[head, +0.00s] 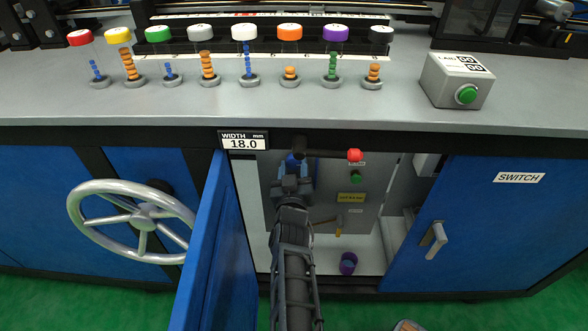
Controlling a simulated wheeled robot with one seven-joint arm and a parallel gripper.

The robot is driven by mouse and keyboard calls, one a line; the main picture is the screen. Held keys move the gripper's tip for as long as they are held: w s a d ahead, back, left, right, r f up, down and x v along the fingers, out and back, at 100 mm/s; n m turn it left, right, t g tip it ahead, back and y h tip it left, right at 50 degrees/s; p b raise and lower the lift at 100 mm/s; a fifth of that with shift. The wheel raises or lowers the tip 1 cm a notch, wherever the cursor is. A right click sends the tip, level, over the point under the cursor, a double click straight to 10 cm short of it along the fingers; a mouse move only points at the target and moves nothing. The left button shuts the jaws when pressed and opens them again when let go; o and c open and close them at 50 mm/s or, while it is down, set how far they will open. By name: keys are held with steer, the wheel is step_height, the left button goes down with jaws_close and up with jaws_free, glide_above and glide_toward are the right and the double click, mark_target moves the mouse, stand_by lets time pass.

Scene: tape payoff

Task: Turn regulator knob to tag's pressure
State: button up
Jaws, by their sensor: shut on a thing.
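My gripper (293,178) reaches into the open cabinet under the counter, its arm coming up from below. It is shut on a blue round part, seemingly the regulator knob (294,161), on the grey inner panel. The fingers and wrist hide much of the knob, and I see no readable gauge or pointer. A small yellow tag (350,197) with dark lettering is on the panel to the right of my gripper. Its text is too small to read.
The blue door (216,245) stands open at left. A handwheel (140,220) is farther left.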

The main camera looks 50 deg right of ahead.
steer(key=c, duration=0.3)
steer(key=shift+f+m+b, duration=0.15)
steer(key=shift+m+b, duration=0.35)
steer(key=shift+m, duration=0.3)
steer(key=shift+c, duration=0.2)
steer(key=shift+m, duration=0.6)
steer(key=o, duration=1.1)
steer(key=shift+c, duration=0.2)
steer(key=p+v, duration=0.1)
steer(key=v, duration=0.7)
